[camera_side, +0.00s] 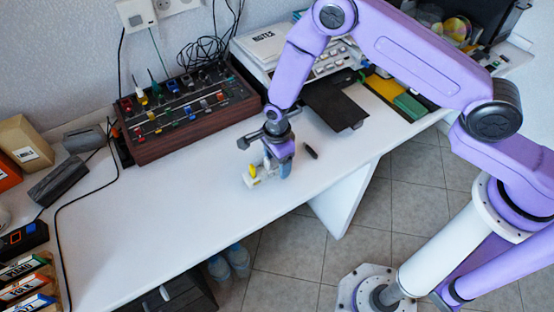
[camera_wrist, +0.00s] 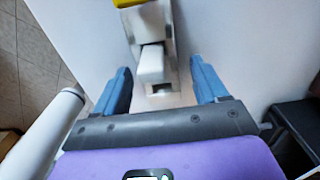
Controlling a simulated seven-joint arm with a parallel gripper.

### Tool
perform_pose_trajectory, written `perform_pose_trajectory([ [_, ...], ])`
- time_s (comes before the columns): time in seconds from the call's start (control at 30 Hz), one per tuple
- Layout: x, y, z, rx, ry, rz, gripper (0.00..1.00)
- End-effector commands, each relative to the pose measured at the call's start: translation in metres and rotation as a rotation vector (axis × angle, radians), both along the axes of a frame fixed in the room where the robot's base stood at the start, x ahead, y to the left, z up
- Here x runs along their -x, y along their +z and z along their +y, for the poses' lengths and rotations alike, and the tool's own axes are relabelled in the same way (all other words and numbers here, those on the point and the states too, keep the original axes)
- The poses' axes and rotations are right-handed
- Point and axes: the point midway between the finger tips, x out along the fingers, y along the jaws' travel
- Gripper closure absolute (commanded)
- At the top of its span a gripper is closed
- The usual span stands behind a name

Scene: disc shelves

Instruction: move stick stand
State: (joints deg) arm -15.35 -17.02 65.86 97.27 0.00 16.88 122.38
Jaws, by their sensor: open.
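A small white stand (camera_side: 252,181) with a yellow piece (camera_side: 253,170) on it sits on the white table, just left of my gripper (camera_side: 283,167). I take it to be the stick stand. In the wrist view the white and grey stand (camera_wrist: 152,62) lies ahead, with the yellow piece (camera_wrist: 130,3) cut off at the top edge. My gripper (camera_wrist: 163,84) is open, its blue fingers apart on either side of the stand's near end, with gaps showing. In the side view my gripper hides part of the stand. A short dark stick (camera_side: 310,151) lies on the table to the right.
A wooden-sided mixer (camera_side: 185,115) with knobs and cables stands behind at the wall. A black tray (camera_side: 336,104) sticks out from the printer (camera_side: 275,50). Boxes and disc cases (camera_side: 25,288) are at the left. The table's front left and middle are clear.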

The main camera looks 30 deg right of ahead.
Motion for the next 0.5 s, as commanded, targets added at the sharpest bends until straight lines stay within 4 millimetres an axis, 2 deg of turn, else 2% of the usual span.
perform_pose_trajectory([
  [0.17, -0.0002, 0.0001, 0.0000, 0.000, 0.000, 0.000, 0.28],
  [0.2, -0.0002, 0.0002, 0.0000, 0.000, 0.000, 0.000, 0.34],
  [0.27, -0.0002, 0.0002, -0.0001, 0.000, 0.000, 0.000, 0.54],
  [0.4, -0.0002, 0.0003, -0.0001, 0.000, 0.000, 0.000, 0.99],
  [0.5, -0.0005, 0.0003, -0.0001, 0.000, 0.000, 0.000, 1.00],
])
